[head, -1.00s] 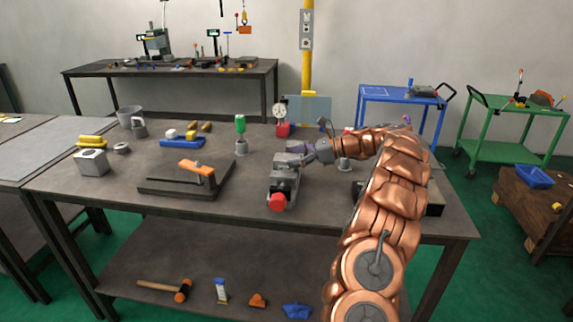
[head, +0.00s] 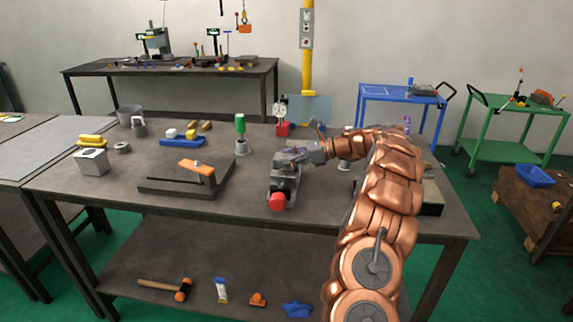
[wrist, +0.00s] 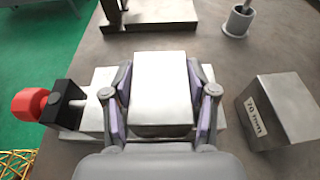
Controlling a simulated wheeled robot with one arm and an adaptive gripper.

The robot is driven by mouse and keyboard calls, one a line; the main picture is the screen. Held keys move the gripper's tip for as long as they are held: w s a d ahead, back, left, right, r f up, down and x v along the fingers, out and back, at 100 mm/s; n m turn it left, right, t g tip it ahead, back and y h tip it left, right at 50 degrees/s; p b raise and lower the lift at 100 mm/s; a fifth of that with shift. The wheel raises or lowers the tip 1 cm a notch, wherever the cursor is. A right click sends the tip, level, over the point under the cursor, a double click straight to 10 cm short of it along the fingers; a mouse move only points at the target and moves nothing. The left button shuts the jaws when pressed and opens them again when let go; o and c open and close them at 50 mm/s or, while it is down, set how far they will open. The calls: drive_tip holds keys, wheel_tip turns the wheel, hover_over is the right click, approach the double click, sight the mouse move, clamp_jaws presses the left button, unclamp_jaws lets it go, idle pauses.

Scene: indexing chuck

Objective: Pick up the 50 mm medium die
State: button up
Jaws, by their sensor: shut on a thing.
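My gripper (wrist: 163,98) is shut on a plain bright metal block, the die (wrist: 160,75). One purple-padded finger presses each side of it. No size label shows on this block. It sits over the vise-like chuck (wrist: 101,80) with the red knob (wrist: 28,103); I cannot tell if it still rests on it. In the head view, my gripper (head: 294,156) is over the far part of the same chuck (head: 284,186), hiding most of the die. A second block marked "70 mm" (wrist: 275,115) stands apart at the right in the wrist view.
A dark fixture with an orange arm (head: 197,168) lies left of the chuck. A green-handled tool in a grey cup (head: 241,140) and a red-based dial gauge (head: 283,128) stand behind.

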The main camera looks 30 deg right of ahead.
clamp_jaws()
drive_tip(key=shift+r, duration=0.1)
